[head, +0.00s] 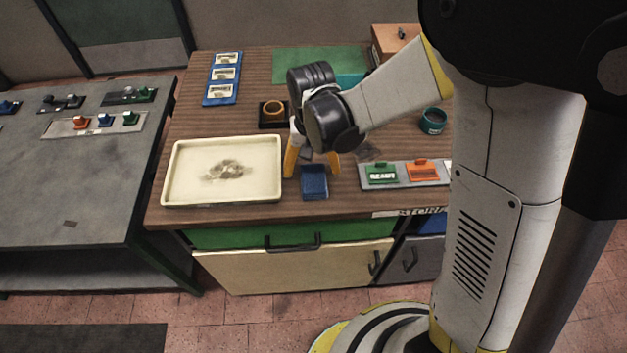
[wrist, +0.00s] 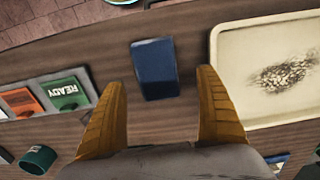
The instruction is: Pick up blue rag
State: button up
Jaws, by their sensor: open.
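The blue rag (head: 314,182) is a small folded blue block lying on the wooden worktop near its front edge, between the cream tray and the green and orange signs. In the wrist view the rag (wrist: 155,69) lies just beyond and between my fingertips. My gripper (head: 312,168) has two orange fingers and points down over the worktop just behind the rag. The gripper (wrist: 163,78) is open, with nothing between its fingers. In the head view the fingers stand to either side of the rag's back end, and I cannot tell their exact height.
The cream tray (head: 222,196) with a dark patch of bits stands left of the rag. A panel with a green READY sign (head: 382,173) and an orange sign (head: 423,170) lies right. A black block with an orange ring (head: 273,112) and a teal cup (head: 433,121) stand further back.

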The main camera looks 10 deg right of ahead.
aim_at(313, 174)
jog(key=f, duration=0.1)
jog(key=f+b, duration=0.1)
jog(key=f, duration=0.2)
jog(key=shift+w+d, duration=0.2)
jog(key=shift+w, duration=0.1)
jog(key=c, duration=1.2)
jog(key=shift+o, duration=0.2)
jog(key=shift+r, duration=0.15)
jog(key=r, duration=0.1)
jog(key=r+p, duration=0.1)
jog(key=r, duration=0.1)
jog(key=r+p, duration=0.1)
jog(key=shift+d+r, duration=0.25)
jog(key=shift+r, duration=0.05)
jog(key=s+d+r+p, duration=0.2)
jog(key=d+r, duration=0.4)
jog(key=d, duration=0.5)
jog(key=shift+s, duration=0.2)
